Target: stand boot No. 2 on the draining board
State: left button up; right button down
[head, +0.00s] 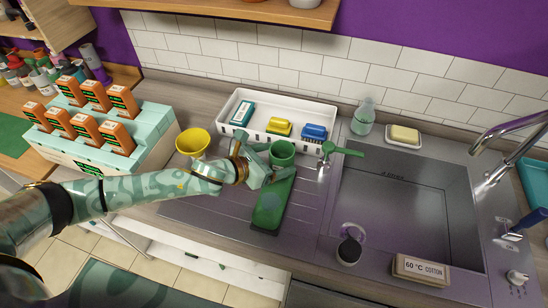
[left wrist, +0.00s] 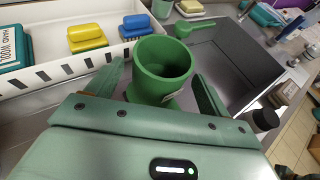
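A green hollow, cup-like piece (head: 282,153) stands upright on the draining board (head: 190,208), its round opening up. I can read no number on it, so I cannot tell whether it is boot No. 2. My left gripper (head: 270,168) is open at its left side. In the left wrist view the piece (left wrist: 162,68) is between the two spread fingers, with a gap on the left finger's side. A long flat green part (head: 268,208) reaches from it towards the front; I cannot tell whether they are joined.
A yellow cup-like piece (head: 193,142) stands at the board's left. Behind is a white tray (head: 232,134) with several brushes. The sink (head: 405,200) is to the right, a green-handled item (head: 345,152) at its corner. The board's front left is clear.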

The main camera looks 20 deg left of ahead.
pick_arm(q)
jog(key=shift+s+r, duration=0.1)
jog(key=shift+r, duration=0.1)
jog(key=v, duration=1.1)
jog(key=shift+s+a, duration=0.3)
